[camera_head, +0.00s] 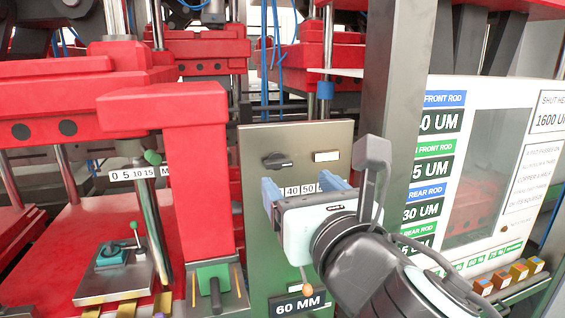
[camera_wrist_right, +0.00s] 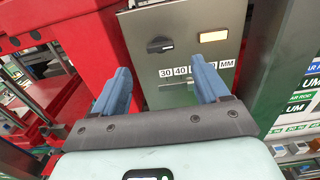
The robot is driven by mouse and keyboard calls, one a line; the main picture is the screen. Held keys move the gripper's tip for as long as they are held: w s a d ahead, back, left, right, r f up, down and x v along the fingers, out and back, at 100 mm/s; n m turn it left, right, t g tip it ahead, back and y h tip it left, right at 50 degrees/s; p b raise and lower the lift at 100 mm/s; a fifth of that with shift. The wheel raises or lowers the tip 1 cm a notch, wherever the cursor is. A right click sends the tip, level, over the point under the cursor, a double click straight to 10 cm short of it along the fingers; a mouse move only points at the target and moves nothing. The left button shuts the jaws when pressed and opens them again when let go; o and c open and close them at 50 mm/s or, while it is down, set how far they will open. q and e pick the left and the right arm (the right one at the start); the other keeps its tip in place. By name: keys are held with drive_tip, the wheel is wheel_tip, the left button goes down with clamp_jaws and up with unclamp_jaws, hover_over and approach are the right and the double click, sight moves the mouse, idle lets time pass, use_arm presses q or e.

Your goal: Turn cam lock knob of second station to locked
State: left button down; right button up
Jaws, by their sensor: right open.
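A black rotary knob (camera_head: 277,160) sits on the upper left of a grey-green panel (camera_head: 312,137), with its grip lying roughly level. No label marks it as the cam lock knob. It also shows in the right wrist view (camera_wrist_right: 160,45), beyond the gripper. My right gripper (camera_head: 295,190) is open, its two blue fingers apart with nothing between them. In the head view it is in front of the panel, below and right of the knob. In the wrist view the fingers (camera_wrist_right: 161,72) frame the panel's lower part, apart from the knob. My left gripper is out of view.
A pale indicator (camera_head: 326,156) is right of the knob, and a millimetre scale (camera_head: 300,190) is below, partly hidden by the gripper. A "60 MM" plate (camera_head: 298,305) is lower. A red press column (camera_head: 190,180) stands left; a grey post (camera_head: 395,80) stands right.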

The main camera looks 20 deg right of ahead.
sight(280, 163)
drive_tip(key=w+p, duration=0.1)
drive_tip(key=w, duration=0.7)
drive_tip(key=shift+w+a, duration=0.1)
drive_tip(key=shift+w, duration=0.05)
drive_tip(key=c, duration=1.1)
